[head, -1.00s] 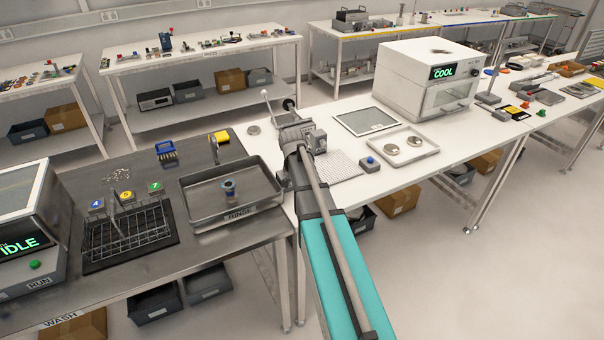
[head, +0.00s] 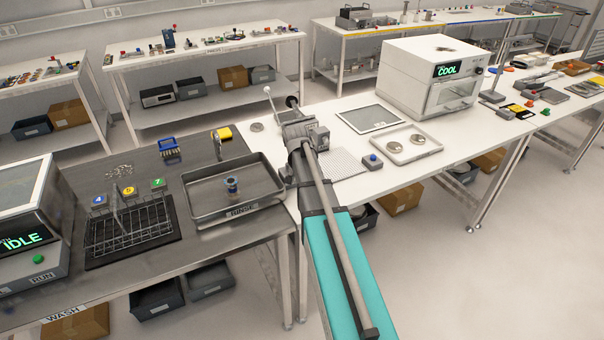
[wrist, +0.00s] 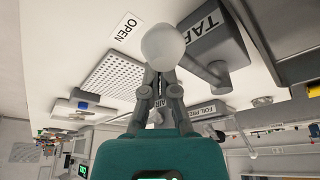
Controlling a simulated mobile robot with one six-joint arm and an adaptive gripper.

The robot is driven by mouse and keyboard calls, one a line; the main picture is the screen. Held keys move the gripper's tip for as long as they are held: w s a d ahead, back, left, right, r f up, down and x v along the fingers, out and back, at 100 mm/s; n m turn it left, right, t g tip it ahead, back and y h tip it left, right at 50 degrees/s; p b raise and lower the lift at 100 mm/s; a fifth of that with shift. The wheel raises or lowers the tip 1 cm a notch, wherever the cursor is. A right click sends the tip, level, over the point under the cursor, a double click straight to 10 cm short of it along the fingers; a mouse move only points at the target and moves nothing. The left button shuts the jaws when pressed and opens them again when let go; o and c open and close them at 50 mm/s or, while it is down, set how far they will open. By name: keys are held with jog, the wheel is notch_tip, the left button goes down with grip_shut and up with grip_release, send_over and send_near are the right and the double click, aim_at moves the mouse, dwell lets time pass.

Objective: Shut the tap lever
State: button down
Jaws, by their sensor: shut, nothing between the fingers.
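The tap lever shows in the wrist view as a pale round knob (wrist: 163,45) with a grey rod (wrist: 204,70) running to the right beside a dark grey block (wrist: 212,38) with a partly cut-off label. In the head view a pale knob on a thin rod (head: 267,91) stands up just left of my arm's end. My gripper (wrist: 158,78) is shut and empty, with its fingertips close to the knob, which overlaps them in the picture. I cannot tell whether they touch. In the head view my wrist hides the fingers and the lever's base.
An OPEN label (wrist: 122,28) lies on the white bench near the knob. A perforated plate (wrist: 120,75) lies on the bench too. In the head view a blue button box (head: 373,161), a tray with two discs (head: 431,154) and a rinse basin (head: 195,211) are near my arm.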

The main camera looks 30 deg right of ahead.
jog(key=w+d, duration=0.2)
jog(key=shift+d+f+b, duration=0.3)
jog(key=shift+f+b, duration=0.05)
jog(key=shift+f, duration=0.05)
jog(key=p+v, duration=0.9)
jog(key=v, duration=0.1)
jog(key=shift+a+r+p, duration=0.15)
jog(key=shift+a+p, duration=0.1)
jog(key=shift+p, duration=0.15)
jog(key=s+a+f+n+g+y+b, duration=0.2)
jog(key=s+a+n, duration=0.7)
jog(key=s+a, duration=1)
jog(key=a+f, duration=0.1)
jog(key=a, duration=0.2)
jog(key=shift+g+y, duration=0.3)
